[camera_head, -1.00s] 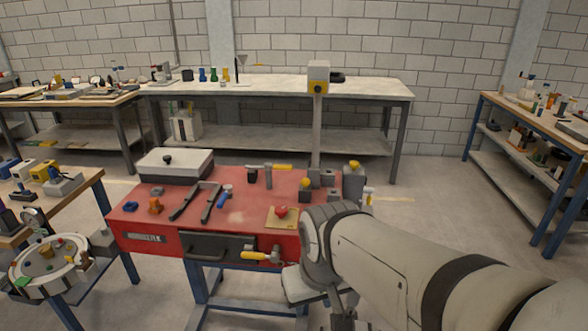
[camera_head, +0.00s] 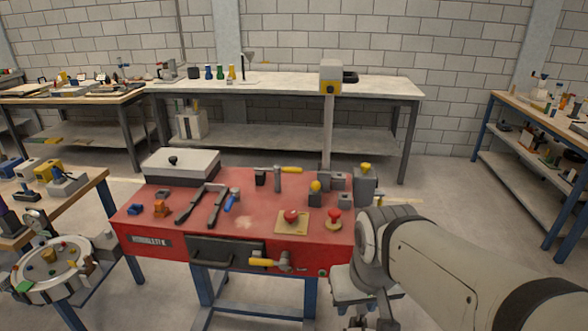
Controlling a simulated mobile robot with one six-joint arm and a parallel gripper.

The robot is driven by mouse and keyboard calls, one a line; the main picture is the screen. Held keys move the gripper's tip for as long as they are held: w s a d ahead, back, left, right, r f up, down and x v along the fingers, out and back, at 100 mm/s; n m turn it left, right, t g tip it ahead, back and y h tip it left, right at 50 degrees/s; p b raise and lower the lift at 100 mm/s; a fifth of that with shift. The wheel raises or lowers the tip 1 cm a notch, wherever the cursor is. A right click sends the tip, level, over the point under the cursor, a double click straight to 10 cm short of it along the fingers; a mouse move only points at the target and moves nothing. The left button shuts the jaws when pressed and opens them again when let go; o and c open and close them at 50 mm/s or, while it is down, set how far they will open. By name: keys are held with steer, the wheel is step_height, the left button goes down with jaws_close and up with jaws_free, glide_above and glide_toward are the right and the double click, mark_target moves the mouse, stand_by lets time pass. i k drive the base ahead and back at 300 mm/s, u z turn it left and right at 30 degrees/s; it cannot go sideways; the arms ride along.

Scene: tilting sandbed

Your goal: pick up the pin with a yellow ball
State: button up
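A small yellow ball (camera_head: 316,186) stands on top of a short grey piece on the red workbench (camera_head: 140,222), right of its middle. It is the likeliest pin with a yellow ball, though its stem is too small to make out. My arm comes in from the lower right and bends down in front of the bench's right corner. My gripper (camera_head: 370,323) is at the bottom edge, well below and to the right of the yellow ball and apart from it. It is mostly cut off, so its fingers cannot be judged.
Beside the ball are grey blocks (camera_head: 344,200), a grey holder with a yellow top (camera_head: 365,185), a red button on a tan plate (camera_head: 292,222) and a red knob (camera_head: 334,218). A post with a grey-yellow box (camera_head: 330,76) rises behind.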

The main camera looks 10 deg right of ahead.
mark_target(315, 186)
steer(key=i, duration=0.95)
steer(key=z, duration=0.05)
